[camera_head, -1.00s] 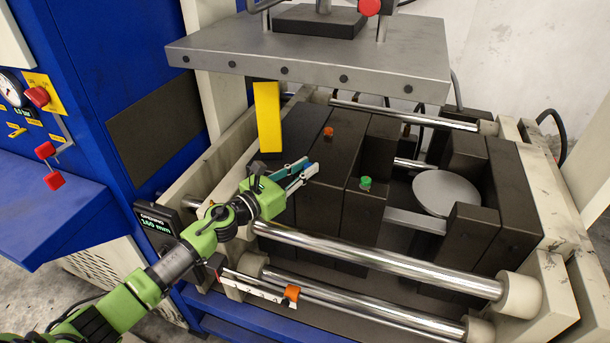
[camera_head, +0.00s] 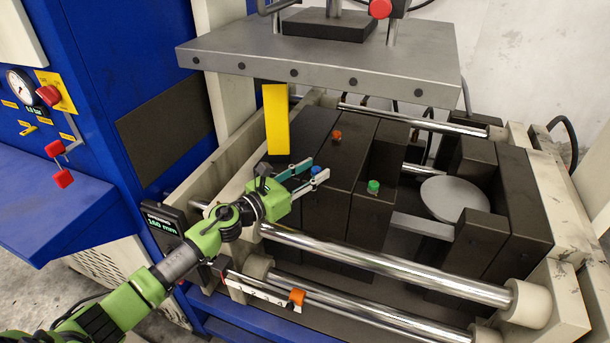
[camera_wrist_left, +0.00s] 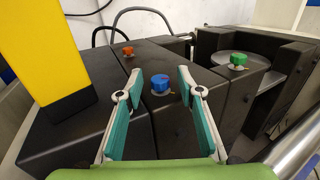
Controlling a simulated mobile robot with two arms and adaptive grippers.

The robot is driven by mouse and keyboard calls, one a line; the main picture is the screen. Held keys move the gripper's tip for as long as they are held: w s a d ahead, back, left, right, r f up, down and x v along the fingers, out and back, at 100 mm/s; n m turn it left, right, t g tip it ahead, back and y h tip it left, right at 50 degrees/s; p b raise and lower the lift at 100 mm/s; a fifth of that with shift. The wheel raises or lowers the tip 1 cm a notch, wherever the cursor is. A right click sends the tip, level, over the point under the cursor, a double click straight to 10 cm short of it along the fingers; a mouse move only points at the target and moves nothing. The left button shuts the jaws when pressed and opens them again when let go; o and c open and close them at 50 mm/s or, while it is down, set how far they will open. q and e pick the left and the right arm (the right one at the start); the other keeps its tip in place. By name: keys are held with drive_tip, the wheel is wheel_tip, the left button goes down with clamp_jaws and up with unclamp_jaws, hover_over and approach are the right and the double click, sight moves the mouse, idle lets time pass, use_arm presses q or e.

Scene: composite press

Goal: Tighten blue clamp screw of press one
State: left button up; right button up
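The blue clamp screw (camera_wrist_left: 160,83) stands on a dark block of the press, with a small light washer under it. In the head view the blue screw (camera_head: 316,170) shows between the fingertips of my left gripper (camera_head: 318,171). In the left wrist view my left gripper (camera_wrist_left: 170,85) is open, with teal-padded fingers apart on both sides of the screw. The screw lies at or just beyond the fingertips; I cannot tell whether they touch it. My right gripper is not in view.
A yellow block (camera_head: 276,118) stands close behind the left gripper. An orange-red screw (camera_head: 336,135) and a green screw (camera_head: 373,186) sit on nearby dark blocks. A grey plate (camera_head: 318,52) hangs above. Chrome rods (camera_head: 390,264) cross in front.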

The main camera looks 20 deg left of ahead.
use_arm(q)
drive_tip(key=v, duration=1.2)
drive_tip(key=shift+f, duration=0.1)
